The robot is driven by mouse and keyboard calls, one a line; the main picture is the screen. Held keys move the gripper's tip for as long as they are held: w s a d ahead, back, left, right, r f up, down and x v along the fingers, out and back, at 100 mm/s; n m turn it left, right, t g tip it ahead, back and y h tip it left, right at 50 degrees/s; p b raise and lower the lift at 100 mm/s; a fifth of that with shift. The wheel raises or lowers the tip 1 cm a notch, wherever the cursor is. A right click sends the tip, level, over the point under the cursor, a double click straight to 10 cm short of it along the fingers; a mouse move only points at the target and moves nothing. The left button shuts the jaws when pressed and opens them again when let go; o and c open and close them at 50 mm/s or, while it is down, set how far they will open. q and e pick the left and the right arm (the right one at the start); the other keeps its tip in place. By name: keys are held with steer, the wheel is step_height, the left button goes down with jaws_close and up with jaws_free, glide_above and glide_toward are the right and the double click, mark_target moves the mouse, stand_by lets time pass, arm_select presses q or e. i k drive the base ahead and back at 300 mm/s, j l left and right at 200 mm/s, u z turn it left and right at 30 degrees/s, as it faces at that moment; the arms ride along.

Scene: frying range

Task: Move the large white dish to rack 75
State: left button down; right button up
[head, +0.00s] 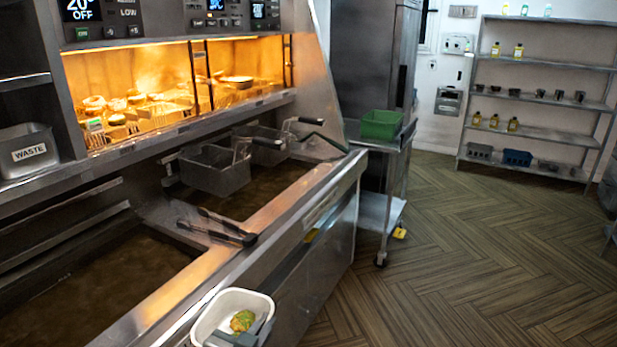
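The large white dish (209,319) is at the bottom of the head view, in front of the fryer's front edge, with no support visible beneath it. The lower part of the gripper is cut off by the picture edge. My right gripper is not in view. No label reading 75 is legible on any rack.
The fryer (310,205) with baskets (215,172) and black-handled tongs (228,228) runs along the left. A cart (372,143) with a green bin (381,124) stands past its end. A wall shelf rack (545,68) is at back right. The floor between is clear.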

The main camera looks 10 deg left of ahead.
mark_target(160, 110)
steer(key=i+l+u, duration=0.15)
steer(key=i+u, duration=0.2)
steer(key=i+l+u, duration=0.5)
steer(key=u, duration=0.2)
steer(key=i+l+u, duration=0.15)
steer(key=l, duration=0.15)
steer(key=i+l+u, duration=0.35)
steer(key=l, duration=0.25)
steer(key=k, duration=0.05)
